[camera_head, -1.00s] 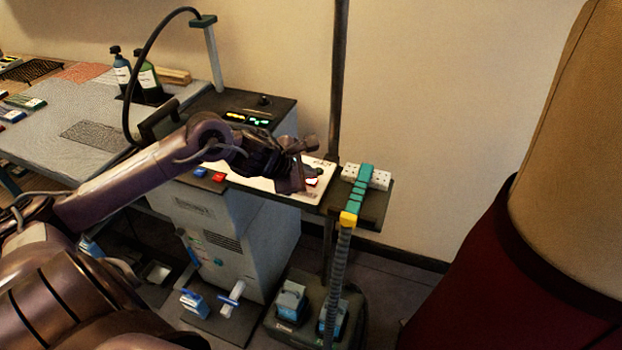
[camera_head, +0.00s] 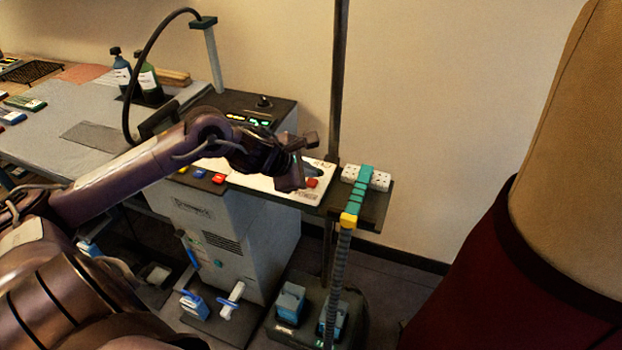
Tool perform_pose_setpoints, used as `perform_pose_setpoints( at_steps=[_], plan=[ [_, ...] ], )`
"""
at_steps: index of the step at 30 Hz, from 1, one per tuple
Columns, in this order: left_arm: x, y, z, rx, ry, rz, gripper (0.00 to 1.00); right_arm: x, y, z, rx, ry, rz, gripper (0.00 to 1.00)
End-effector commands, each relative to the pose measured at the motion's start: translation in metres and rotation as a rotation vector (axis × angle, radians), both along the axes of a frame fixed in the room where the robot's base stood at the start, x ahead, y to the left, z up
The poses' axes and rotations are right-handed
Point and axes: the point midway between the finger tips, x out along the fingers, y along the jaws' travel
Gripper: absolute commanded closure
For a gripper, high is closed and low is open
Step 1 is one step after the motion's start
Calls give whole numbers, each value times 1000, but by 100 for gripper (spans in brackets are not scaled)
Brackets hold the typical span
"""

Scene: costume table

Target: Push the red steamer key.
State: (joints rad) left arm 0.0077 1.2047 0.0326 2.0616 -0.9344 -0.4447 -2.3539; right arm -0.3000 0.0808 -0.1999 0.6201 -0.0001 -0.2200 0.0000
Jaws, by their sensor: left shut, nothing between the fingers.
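A small red key (camera_head: 312,182) sits on a white panel (camera_head: 268,184) at the right end of the counter, beside the steamer's stand. My left gripper (camera_head: 293,177) is shut and empty over that panel, just left of the red key. The key shows clear of the fingers, with a small gap between them in the picture. I cannot tell the gripper's height above the panel. My left wrist hides part of the panel. My right gripper is out of view.
Yellow, blue and red buttons (camera_head: 202,174) line the front edge left of the panel. A power strip with a teal strap (camera_head: 364,178) lies to the right. A pole (camera_head: 337,80) rises behind. A large dress form (camera_head: 560,170) fills the right side.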

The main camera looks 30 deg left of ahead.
Motion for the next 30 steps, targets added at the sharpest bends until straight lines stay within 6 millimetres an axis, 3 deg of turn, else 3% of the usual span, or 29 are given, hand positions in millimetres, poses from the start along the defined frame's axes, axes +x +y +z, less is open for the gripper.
perform_pose_setpoints(
  at_steps=[7, 21, 30],
  plan=[
    [0, 0, 3, 0, 0, 0, 100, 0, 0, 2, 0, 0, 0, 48],
    [0, 0, 51, 2, -1, -1, 100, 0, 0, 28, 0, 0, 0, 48],
    [0, 0, 60, 0, 1, -1, 100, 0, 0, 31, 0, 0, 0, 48]
  ],
)
